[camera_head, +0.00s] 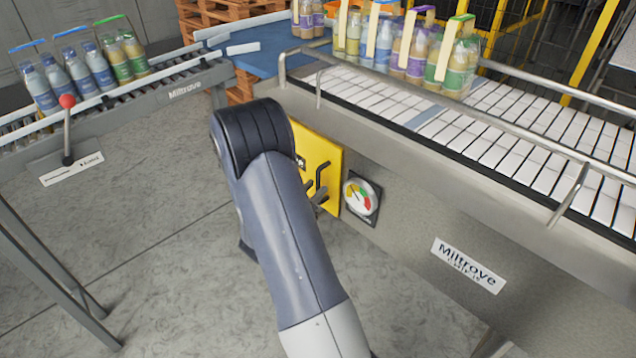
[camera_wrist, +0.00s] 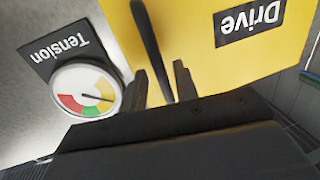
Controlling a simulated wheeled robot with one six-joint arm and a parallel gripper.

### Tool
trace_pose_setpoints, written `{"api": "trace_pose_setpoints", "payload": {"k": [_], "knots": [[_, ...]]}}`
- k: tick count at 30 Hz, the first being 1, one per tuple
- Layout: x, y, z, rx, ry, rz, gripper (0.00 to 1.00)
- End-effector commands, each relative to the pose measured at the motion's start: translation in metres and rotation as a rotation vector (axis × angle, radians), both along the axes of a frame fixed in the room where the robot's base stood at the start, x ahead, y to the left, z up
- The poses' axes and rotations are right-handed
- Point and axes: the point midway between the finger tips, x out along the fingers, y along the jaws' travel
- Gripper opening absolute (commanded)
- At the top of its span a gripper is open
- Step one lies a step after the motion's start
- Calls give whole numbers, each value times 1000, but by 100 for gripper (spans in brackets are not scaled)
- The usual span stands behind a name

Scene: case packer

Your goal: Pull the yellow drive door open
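The yellow drive door (camera_head: 329,154) is on the side of the conveyor machine, partly hidden behind my arm in the head view. It looks flush with the panel, though its left part is hidden. In the wrist view the door (camera_wrist: 205,72) fills the upper right, with an upside-down "Drive" label. Its black bar handle (camera_head: 321,180) also shows in the wrist view (camera_wrist: 149,42). My gripper (camera_wrist: 162,88) is open, one finger on each side of the handle's lower end, with gaps visible. In the head view my gripper (camera_head: 317,197) is small and dark beside the handle.
A round tension gauge (camera_head: 360,197) sits just right of the door. Above, the white-slat conveyor (camera_head: 500,125) carries bottle packs behind a metal rail. A side conveyor with a red-knobbed lever (camera_head: 67,102) stands at left. The floor (camera_head: 160,210) left of my arm is clear.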

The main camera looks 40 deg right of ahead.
Motion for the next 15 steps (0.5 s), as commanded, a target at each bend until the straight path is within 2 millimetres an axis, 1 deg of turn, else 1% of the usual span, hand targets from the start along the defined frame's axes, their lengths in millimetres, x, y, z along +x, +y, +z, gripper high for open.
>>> {"api": "trace_pose_setpoints", "payload": {"k": [1, 3, 6, 15], "knots": [[2, -8, 1, 1, 0, -3, 29], [4, -15, 1, 0, 0, -2, 29], [6, -21, 0, 0, 0, -1, 29], [7, -24, 0, 0, 0, 0, 29]]}}
